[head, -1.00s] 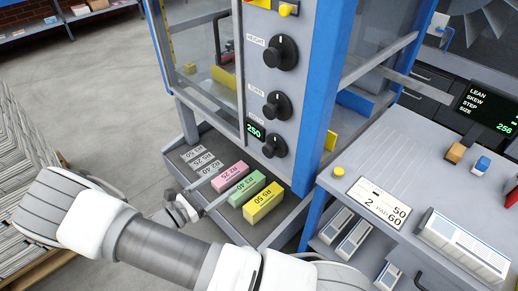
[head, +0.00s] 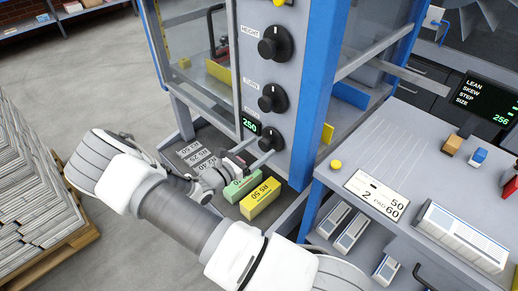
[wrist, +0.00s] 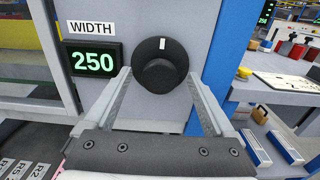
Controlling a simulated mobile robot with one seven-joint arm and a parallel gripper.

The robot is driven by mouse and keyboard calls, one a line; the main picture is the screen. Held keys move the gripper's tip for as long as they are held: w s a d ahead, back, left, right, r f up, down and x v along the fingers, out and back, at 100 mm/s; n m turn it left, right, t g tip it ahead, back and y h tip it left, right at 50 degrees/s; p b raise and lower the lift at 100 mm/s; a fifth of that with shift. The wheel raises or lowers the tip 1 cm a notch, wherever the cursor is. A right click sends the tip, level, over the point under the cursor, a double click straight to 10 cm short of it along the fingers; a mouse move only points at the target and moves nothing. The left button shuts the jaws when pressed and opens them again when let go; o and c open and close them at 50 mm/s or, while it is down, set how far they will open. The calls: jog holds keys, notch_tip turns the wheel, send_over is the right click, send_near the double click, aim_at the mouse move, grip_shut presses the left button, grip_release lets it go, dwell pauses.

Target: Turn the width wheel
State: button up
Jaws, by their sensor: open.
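The width wheel is a black knob (wrist: 160,72) on the grey machine panel. My gripper (wrist: 158,80) is open, with one finger on each side of the wheel's lower part. I cannot tell whether the fingers touch it. In the head view my gripper (head: 258,156) is just below and left of the wheel.
The height knob (head: 272,42) and the turn knob (head: 272,98) are above. Below my gripper, a green block (head: 241,187) and a yellow block (head: 261,198) lie on a grey tray. A blue post (head: 317,100) and a grey worktop (head: 430,160) stand to the right.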

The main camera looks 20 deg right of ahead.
jog(key=shift+w+d, duration=0.1)
jog(key=shift+d, duration=0.1)
jog(key=c, duration=1.4)
jog(key=shift+o, duration=0.2)
jog(key=shift+m, duration=0.3)
